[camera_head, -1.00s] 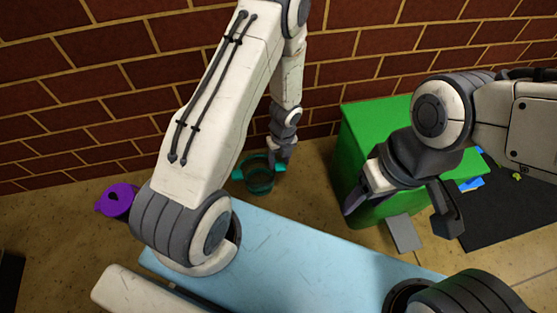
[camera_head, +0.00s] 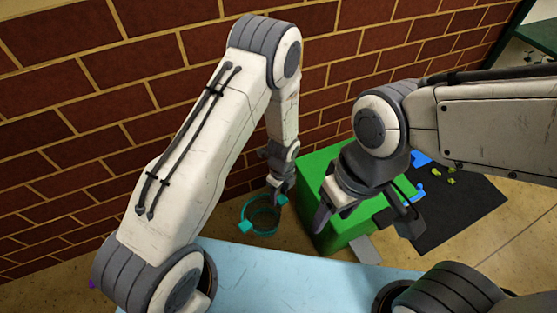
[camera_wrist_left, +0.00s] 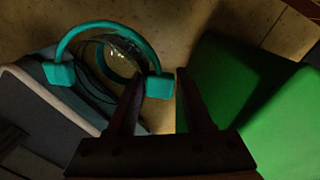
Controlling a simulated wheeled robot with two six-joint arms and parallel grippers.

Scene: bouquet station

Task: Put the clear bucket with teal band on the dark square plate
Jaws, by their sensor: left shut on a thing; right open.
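The clear bucket with teal band (camera_head: 262,231) hangs at my left gripper (camera_head: 280,197), left of the green box. In the left wrist view the teal handle arcs over the clear bucket (camera_wrist_left: 92,90), and one teal end block lies between the tips of my left gripper (camera_wrist_left: 162,88). The gripper is shut on that handle end. My right gripper (camera_head: 365,222) is open and empty, in front of the green box. A black flat square (camera_head: 470,215) and a smaller grey flat piece (camera_head: 366,250) lie at the right; I cannot tell which is the plate.
The green box (camera_head: 322,180) stands close to the bucket's right; it also fills the right of the left wrist view (camera_wrist_left: 240,105). Blue and yellow-green bits (camera_head: 451,181) lie on the black square. A brick wall (camera_head: 60,120) rises behind.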

